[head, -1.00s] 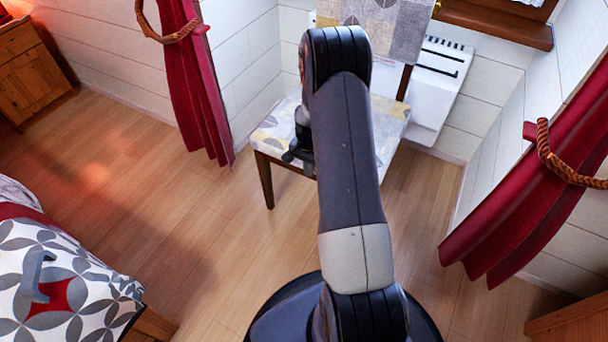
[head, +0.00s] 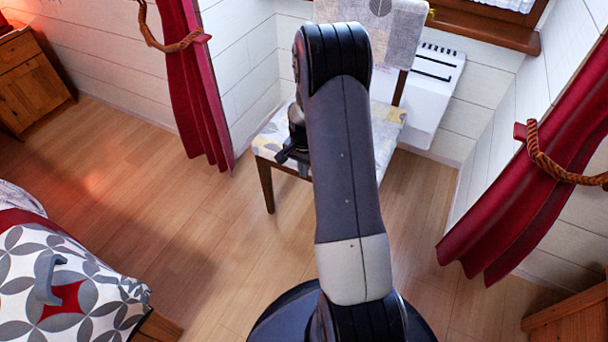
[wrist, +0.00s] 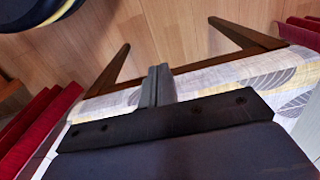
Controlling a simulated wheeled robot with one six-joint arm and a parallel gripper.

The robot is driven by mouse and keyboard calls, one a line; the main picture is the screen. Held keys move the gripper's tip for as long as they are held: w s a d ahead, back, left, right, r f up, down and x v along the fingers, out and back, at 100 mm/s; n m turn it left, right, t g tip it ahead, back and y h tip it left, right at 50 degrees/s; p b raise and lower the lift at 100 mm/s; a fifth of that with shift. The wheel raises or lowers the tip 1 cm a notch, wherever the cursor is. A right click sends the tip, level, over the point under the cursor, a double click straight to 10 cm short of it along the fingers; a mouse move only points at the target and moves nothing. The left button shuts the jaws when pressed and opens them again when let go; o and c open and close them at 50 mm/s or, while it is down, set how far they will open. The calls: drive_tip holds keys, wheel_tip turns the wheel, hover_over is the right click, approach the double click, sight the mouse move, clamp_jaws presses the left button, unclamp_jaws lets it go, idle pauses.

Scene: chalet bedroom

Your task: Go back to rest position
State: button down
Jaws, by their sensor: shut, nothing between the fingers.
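My gripper (wrist: 158,86) is shut and empty in the wrist view, its two grey fingers together. Behind it lies the edge of the chair's patterned seat, and the fingers appear over that edge; I cannot tell the exact gap. In the head view my arm is raised and bent in front of the chair (head: 267,146). My gripper (head: 305,172) shows only partly there, left of my forearm, with the rest hidden behind the arm.
The chair stands by a white heater (head: 437,85) under a window. Red curtains hang at left (head: 192,95) and right (head: 520,205). A wooden cabinet (head: 30,80) stands far left. Wood floor between is clear.

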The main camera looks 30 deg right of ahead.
wheel_tip(320, 180, up, 4)
drive_tip(key=shift+r+p, duration=0.25)
drive_tip(key=shift+p, duration=0.2)
drive_tip(key=shift+f, duration=0.1)
